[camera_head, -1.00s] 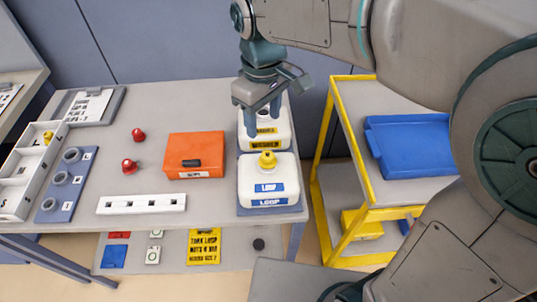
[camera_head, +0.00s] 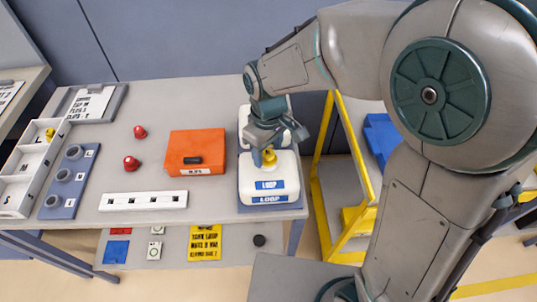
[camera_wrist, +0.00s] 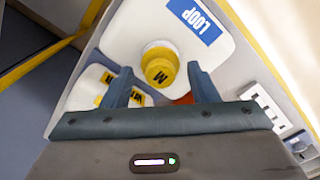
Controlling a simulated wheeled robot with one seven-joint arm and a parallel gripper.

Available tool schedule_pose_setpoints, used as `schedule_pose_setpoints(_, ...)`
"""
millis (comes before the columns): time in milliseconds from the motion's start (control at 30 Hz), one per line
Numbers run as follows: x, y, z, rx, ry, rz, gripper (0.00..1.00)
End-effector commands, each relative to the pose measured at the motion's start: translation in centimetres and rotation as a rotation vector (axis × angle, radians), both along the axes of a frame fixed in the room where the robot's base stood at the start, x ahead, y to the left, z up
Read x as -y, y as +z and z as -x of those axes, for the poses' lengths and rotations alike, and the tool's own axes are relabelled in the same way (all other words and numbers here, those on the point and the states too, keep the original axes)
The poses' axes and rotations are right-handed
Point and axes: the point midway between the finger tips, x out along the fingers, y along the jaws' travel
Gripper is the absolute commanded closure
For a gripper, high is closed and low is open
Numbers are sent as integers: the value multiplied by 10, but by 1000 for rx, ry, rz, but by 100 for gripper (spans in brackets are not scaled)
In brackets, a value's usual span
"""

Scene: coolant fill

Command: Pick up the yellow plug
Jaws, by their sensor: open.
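The yellow plug (camera_head: 270,160) sits on top of the white front container labelled LOOP (camera_head: 268,178). In the wrist view the plug (camera_wrist: 160,68) is round, bears a letter M and sits on a white neck. My gripper (camera_head: 264,155) is above the front container, at the plug. In the wrist view my gripper (camera_wrist: 159,72) is open, with one finger on each side of the plug and a gap on both sides. Whether the fingertips are level with the plug cannot be told. The gripper partly hides the plug in the head view.
A second white container (camera_head: 244,115) stands just behind. An orange box (camera_head: 197,153), red knobs (camera_head: 131,163) and a white slotted strip (camera_head: 142,200) lie to the left. A white tray (camera_head: 30,160) holds another yellow piece (camera_head: 50,133). A yellow-framed trolley (camera_head: 322,145) stands right.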

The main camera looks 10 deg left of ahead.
Motion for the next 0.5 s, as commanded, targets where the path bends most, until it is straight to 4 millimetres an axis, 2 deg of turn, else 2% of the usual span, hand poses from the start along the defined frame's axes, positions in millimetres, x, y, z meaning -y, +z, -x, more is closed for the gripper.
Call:
schedule_pose_setpoints(100,0,0,0,0,0,0,46)
schedule_pose_setpoints(133,0,0,0,0,0,0,52)
schedule_pose_setpoints(300,0,0,0,0,0,0,96)
schedule_pose_setpoints(500,0,0,0,0,0,0,96)
